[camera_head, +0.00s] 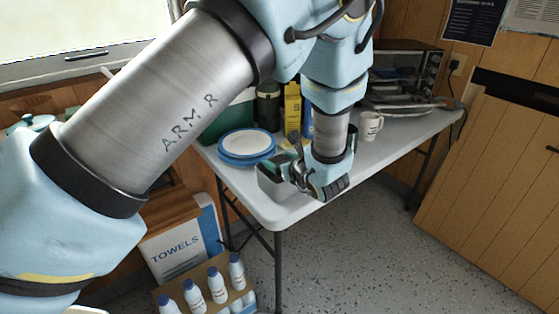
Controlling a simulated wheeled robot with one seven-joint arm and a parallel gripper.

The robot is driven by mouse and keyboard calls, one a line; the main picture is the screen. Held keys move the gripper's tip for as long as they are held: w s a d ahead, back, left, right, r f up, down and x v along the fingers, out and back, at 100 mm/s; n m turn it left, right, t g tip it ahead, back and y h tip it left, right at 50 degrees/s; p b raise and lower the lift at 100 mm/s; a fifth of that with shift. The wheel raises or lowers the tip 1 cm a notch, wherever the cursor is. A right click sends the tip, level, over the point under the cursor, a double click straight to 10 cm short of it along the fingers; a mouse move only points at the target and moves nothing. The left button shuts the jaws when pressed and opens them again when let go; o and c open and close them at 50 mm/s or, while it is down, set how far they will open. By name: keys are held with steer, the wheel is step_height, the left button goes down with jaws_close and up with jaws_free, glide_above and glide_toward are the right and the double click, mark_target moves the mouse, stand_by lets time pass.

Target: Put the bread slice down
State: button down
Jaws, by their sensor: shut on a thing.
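My gripper (290,182) hangs low over the front edge of the white table (290,208), fingers pointing left. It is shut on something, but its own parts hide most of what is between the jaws. I cannot make out the bread slice clearly; I take it to be the thing held. A white plate with a blue rim (246,145) lies on the table just behind and left of my gripper.
A white mug (370,126), a yellow carton (292,107), a dark flask (267,106) and a toaster oven (405,68) stand on the table. A towels box (180,250) and several white bottles (217,284) are below. Floor at right is clear.

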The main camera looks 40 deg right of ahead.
steer(key=shift+f+b, duration=0.45)
steer(key=shift+f, duration=0.1)
jaws_free()
steer(key=shift+r, duration=0.1)
steer(key=shift+r+p, duration=0.25)
steer(key=shift+p, duration=0.15)
steer(key=b+v, duration=0.1)
steer(key=v, duration=1.1)
steer(key=shift+r, duration=0.25)
steer(key=shift+a, duration=0.1)
